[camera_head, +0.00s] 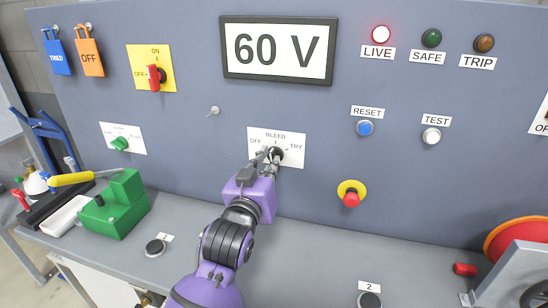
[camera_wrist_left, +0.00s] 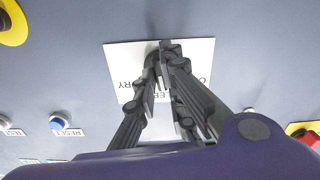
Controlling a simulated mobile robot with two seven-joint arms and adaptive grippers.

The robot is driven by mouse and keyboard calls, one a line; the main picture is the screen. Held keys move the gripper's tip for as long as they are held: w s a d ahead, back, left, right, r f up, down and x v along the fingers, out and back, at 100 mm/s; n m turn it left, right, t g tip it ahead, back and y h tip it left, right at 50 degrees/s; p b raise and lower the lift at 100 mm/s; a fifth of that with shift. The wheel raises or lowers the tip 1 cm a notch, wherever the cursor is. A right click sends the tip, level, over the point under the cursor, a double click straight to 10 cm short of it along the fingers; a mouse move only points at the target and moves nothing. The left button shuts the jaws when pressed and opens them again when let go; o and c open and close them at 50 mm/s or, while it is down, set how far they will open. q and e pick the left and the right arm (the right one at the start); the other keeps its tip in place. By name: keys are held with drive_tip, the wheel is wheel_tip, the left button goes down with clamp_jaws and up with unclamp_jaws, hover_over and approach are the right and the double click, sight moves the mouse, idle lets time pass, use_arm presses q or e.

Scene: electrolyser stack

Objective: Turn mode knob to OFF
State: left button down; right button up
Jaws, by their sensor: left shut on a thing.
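In the left wrist view my left gripper (camera_wrist_left: 163,60) covers most of the knob, and the plate (camera_wrist_left: 120,58) shows upside down behind the fingers. The fingers hide where the knob points. My right gripper is not in view.
A red emergency button (camera_head: 351,198) on a yellow ring is right of the plate. A small metal part (camera_head: 213,110) sticks out at upper left. The display (camera_head: 279,50) reads 60 V and the LIVE lamp (camera_head: 381,34) is lit. A green block (camera_head: 118,210) stands on the bench.

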use_arm(q)
drive_tip(key=shift+n+p, duration=0.8)
drive_tip(key=shift+n, duration=1.5)
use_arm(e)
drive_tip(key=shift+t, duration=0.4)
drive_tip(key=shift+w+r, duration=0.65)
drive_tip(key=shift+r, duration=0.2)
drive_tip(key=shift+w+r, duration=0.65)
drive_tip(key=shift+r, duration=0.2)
use_arm(q)
drive_tip(key=n+p, duration=0.1)
drive_tip(key=n, duration=0.3)
drive_tip(key=shift+n+p, duration=0.3)
drive_tip(key=shift+p, duration=0.05)
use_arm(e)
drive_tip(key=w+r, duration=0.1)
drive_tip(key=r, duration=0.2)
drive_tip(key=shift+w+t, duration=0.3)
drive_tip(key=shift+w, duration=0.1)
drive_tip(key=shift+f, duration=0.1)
